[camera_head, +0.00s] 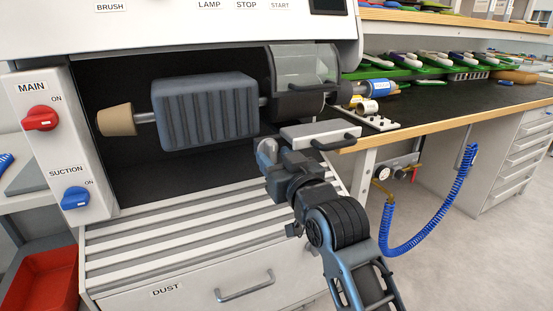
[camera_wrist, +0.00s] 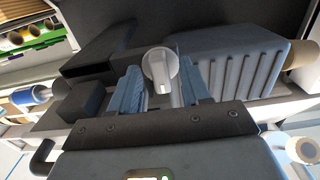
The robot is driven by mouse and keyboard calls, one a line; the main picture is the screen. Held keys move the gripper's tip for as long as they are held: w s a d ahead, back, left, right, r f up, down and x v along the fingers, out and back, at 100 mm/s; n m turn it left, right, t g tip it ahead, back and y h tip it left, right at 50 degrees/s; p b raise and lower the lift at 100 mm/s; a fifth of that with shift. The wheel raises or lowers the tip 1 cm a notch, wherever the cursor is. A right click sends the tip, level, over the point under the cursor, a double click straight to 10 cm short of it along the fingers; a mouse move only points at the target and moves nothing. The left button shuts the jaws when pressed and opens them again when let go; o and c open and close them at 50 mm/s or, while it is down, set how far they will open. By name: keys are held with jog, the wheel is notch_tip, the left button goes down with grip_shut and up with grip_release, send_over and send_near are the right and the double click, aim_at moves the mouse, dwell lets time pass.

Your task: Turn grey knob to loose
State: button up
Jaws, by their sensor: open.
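The grey knob (camera_wrist: 160,70) is a round light-grey dial with a raised grip bar. In the wrist view it lies between the two blue fingers of my gripper (camera_wrist: 157,84). The fingers are open, one on each side of the knob. I cannot tell whether either finger touches it. In the head view a pale rounded piece (camera_head: 267,151) shows at the tip of my gripper (camera_head: 275,160), which is in front of the grinding machine, below the clear guard. The gripper hides much of the area around the knob there.
The ribbed grey roller (camera_head: 206,112) and tan cone (camera_head: 117,120) sit on the machine's shaft. A clear guard (camera_head: 305,66) is at the right. The red MAIN knob (camera_head: 40,118) and blue SUCTION knob (camera_head: 76,198) are on the left panel. A workbench (camera_head: 440,105) stands at right.

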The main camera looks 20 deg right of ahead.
jog(key=shift+c, duration=0.3)
grip_shut()
jog(key=shift+m, duration=0.4)
jog(key=m+p, duration=0.1)
jog(key=m, duration=0.2)
jog(key=shift+a+m, duration=0.1)
jog(key=shift+m, duration=0.2)
jog(key=m, duration=0.4)
jog(key=shift+m+p, duration=0.3)
jog(key=m, duration=0.4)
jog(key=shift+a+m, duration=0.1)
jog(key=shift+m, duration=0.2)
jog(key=m, duration=0.4)
jog(key=shift+r, duration=0.15)
jog(key=shift+m, duration=0.3)
